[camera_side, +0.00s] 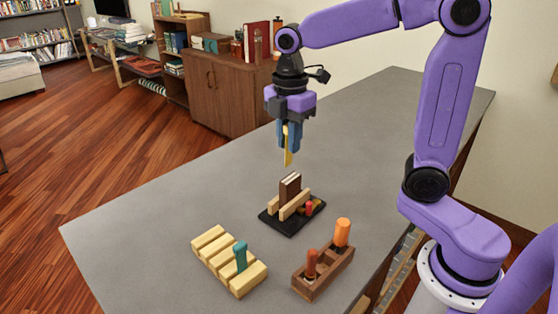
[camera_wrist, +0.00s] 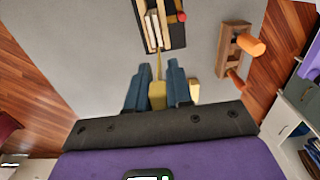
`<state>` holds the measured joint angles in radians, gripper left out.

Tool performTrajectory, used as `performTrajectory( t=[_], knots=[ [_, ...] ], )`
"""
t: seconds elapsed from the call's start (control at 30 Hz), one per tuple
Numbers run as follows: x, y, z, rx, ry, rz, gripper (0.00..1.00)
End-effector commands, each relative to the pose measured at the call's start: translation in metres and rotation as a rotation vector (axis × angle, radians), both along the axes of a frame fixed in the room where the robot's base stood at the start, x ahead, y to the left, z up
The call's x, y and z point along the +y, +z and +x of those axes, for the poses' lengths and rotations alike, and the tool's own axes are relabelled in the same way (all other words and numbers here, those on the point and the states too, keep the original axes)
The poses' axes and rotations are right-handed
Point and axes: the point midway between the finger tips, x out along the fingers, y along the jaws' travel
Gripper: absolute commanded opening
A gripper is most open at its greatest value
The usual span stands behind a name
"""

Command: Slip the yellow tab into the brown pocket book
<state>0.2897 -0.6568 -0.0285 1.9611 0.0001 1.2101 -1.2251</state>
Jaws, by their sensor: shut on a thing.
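My gripper (camera_side: 288,137) is shut on the yellow tab (camera_side: 288,158), which hangs point-down in the air. In the wrist view the tab (camera_wrist: 158,67) shows between the blue fingers (camera_wrist: 157,85). The brown pocket book (camera_side: 290,188) stands upright between wooden rails on a black base (camera_side: 285,227), below the tab. The book's pale pages (camera_wrist: 153,28) show at the top of the wrist view. The tab is above the book and apart from it in the side view.
A pale yellow slotted block (camera_side: 251,278) with a teal peg (camera_side: 240,256) sits at the front left. A brown wooden tray (camera_side: 324,275) with orange and red-brown pegs (camera_side: 342,232) is at the front right. A small red peg (camera_side: 309,208) is beside the book. The far tabletop is clear.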

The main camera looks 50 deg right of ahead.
Motion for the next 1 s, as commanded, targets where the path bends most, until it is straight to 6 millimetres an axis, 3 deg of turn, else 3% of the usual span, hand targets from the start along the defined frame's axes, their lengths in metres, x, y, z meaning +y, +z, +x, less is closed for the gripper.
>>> performTrajectory(
  t=[0.13, 0.53, 1.0],
  knots=[
    [-0.017, 0.002, 0.006, -0.001, 0.008, 0.001, 0.00],
    [-0.019, 0.002, 0.007, -0.001, 0.012, 0.001, 0.00],
    [-0.019, -0.030, 0.007, 0.001, 0.011, 0.000, 0.00]
  ],
)
